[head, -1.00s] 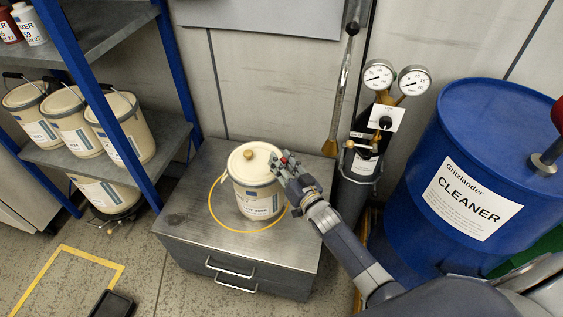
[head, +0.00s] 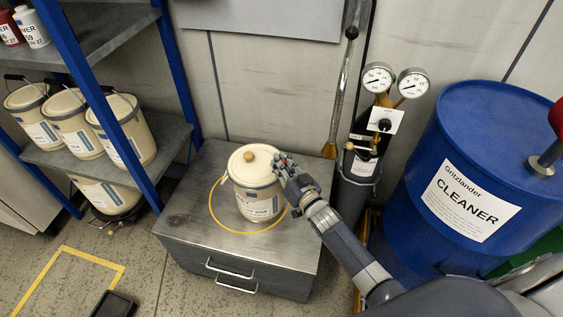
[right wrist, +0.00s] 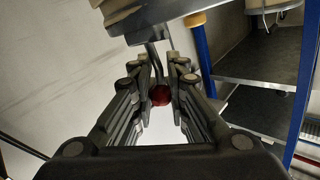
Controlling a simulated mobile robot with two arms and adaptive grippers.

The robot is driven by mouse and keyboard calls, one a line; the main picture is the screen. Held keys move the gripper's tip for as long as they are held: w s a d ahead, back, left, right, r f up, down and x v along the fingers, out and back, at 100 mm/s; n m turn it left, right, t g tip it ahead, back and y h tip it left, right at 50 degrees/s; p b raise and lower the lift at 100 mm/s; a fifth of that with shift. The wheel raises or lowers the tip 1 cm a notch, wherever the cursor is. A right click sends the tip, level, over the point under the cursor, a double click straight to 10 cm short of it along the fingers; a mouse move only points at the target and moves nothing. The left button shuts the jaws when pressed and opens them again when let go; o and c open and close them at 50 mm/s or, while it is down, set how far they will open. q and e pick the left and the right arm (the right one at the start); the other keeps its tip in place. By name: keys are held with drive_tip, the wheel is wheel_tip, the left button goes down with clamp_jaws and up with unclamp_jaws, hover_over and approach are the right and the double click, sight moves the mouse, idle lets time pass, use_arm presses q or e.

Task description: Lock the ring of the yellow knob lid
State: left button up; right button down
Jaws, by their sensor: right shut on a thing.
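A cream can (head: 258,201) stands upright inside a yellow circle on the grey cabinet top. Its cream lid (head: 239,163) has a yellow-brown knob (head: 248,157), which also shows at the top of the right wrist view (right wrist: 195,20). A lever with a red ball end (right wrist: 161,96) sits at the can's right rim. My right gripper (head: 281,163) is beside the rim, with its fingers shut around the lever's red end. The fingers hide part of the rim and ring, so I cannot tell how the ring sits there. My left gripper is out of view.
The grey cabinet (head: 186,222) has bare top around the can. A gas cylinder with gauges (head: 378,79) stands behind right, and a blue drum (head: 414,217) further right. A blue-post shelf (head: 165,137) with several cream cans is at left.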

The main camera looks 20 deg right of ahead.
drive_tip(key=g+p, duration=0.1)
drive_tip(key=p, duration=0.1)
drive_tip(key=n+g+p, duration=0.1)
drive_tip(key=p, duration=0.2)
drive_tip(key=w+a+g+h+p, duration=0.1)
drive_tip(key=p, duration=0.2)
drive_tip(key=shift+w+r+n+g, duration=0.1)
drive_tip(key=shift+r+n+g, duration=0.2)
drive_tip(key=shift+n, duration=0.1)
drive_tip(key=shift+w+a+f+n+g+h+p, duration=0.35)
drive_tip(key=shift+g+p, duration=0.35)
drive_tip(key=shift+p, duration=0.45)
drive_tip(key=shift+f, duration=0.2)
drive_tip(key=c, duration=1.7)
unclamp_jaws()
drive_tip(key=shift+s, duration=0.1)
drive_tip(key=a+v, duration=0.1)
drive_tip(key=v, duration=1.1)
drive_tip(key=shift+d+r, duration=0.2)
drive_tip(key=shift+d, duration=0.25)
